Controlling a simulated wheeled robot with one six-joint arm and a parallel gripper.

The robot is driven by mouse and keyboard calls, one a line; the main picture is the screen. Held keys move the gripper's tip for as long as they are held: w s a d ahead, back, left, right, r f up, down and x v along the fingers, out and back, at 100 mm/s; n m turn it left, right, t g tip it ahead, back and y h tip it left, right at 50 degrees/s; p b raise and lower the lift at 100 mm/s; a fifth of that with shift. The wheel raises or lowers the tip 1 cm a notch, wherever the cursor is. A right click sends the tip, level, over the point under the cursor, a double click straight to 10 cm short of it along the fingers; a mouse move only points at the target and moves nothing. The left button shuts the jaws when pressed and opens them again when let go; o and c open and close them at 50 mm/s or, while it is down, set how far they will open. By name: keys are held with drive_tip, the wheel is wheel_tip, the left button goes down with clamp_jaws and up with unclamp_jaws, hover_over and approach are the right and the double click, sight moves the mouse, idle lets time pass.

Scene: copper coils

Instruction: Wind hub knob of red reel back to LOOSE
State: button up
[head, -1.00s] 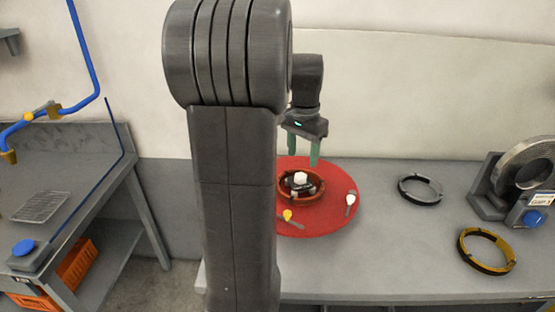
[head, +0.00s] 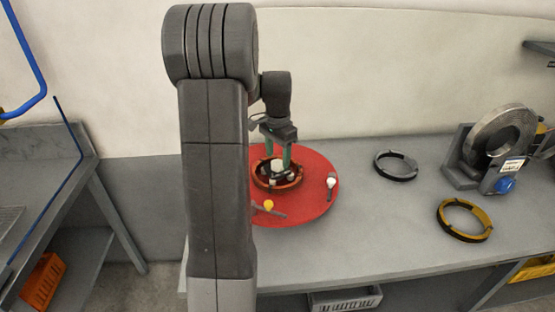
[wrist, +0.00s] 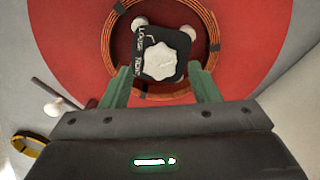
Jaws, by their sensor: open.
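The red reel (head: 318,205) is a flat red disc on the bench, with an orange-brown coil ring (head: 262,185) around its centre. It also fills much of the wrist view (wrist: 255,40). The pale faceted hub knob (wrist: 160,62) sits on a black plate (wrist: 178,38) printed with "LOOSE" and a second word I cannot read surely. My gripper (head: 278,156) is open above the hub. In the wrist view its green fingers (wrist: 160,72) are spread on either side of the knob's near side, apart from it. The knob's mark is not clear.
A white-ended lever (head: 331,183) and a yellow-ended one (head: 268,205) are at the disc's edge. A dark grey ring (head: 396,166), a yellow ring (head: 464,219) and a metal coil on a stand (head: 500,130) are to the right. Bare bench lies between.

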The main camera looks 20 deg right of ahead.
drive_tip(key=shift+f, duration=1.25)
drive_tip(key=c, duration=1)
